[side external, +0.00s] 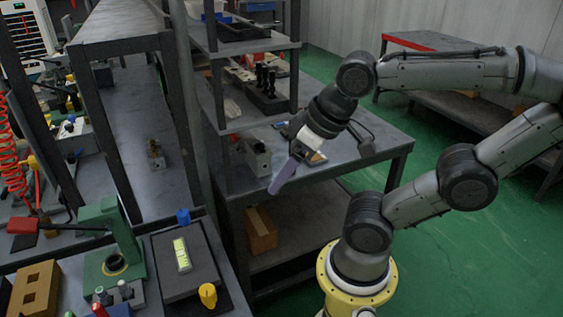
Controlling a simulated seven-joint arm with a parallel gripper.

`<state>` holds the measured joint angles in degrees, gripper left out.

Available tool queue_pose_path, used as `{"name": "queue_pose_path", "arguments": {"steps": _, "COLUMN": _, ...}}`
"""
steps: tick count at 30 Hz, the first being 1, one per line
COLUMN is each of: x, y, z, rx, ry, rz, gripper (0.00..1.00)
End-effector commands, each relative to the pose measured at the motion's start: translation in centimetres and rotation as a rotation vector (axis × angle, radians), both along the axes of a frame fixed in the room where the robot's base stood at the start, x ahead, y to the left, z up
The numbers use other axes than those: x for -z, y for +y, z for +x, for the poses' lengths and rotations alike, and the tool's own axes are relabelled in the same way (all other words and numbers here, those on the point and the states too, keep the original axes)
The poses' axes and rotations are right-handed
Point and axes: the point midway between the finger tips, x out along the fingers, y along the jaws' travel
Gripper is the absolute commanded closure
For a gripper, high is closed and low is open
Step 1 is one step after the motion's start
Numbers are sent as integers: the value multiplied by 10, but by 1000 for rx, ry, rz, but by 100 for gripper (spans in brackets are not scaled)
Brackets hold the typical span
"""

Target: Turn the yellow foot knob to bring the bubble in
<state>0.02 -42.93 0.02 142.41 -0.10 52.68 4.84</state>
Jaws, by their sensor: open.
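The yellow foot knob (208,295) stands at the front right corner of a dark square plate (205,265) at the bottom of the side external view. A bright yellow-green level vial (182,255) lies on the plate. Its bubble is too small to make out. A blue knob (183,216) stands at the plate's back edge. My gripper (285,174) is open, up and to the right of the plate, well apart from the yellow knob. A purple bar-shaped part shows at its end, pointing down and left; the gap between the fingers is hard to see.
A green press (108,245) with a red-tipped lever stands left of the plate, small bottles (115,292) and a tan block (36,288) in front. A grey shelf post (190,110) rises behind the plate. A side table (340,160) is beyond my gripper.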

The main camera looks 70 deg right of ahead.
Motion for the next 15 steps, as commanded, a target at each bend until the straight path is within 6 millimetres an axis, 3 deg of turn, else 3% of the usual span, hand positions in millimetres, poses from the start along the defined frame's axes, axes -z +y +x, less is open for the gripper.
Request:
{"name": "queue_pose_path", "arguments": {"steps": 6, "x": -16, "y": 0, "z": 8, "rx": 60, "ry": -17, "rz": 34, "gripper": 29}}
{"name": "queue_pose_path", "arguments": {"steps": 15, "x": -18, "y": 0, "z": 9, "rx": 70, "ry": -18, "rz": 40, "gripper": 29}}
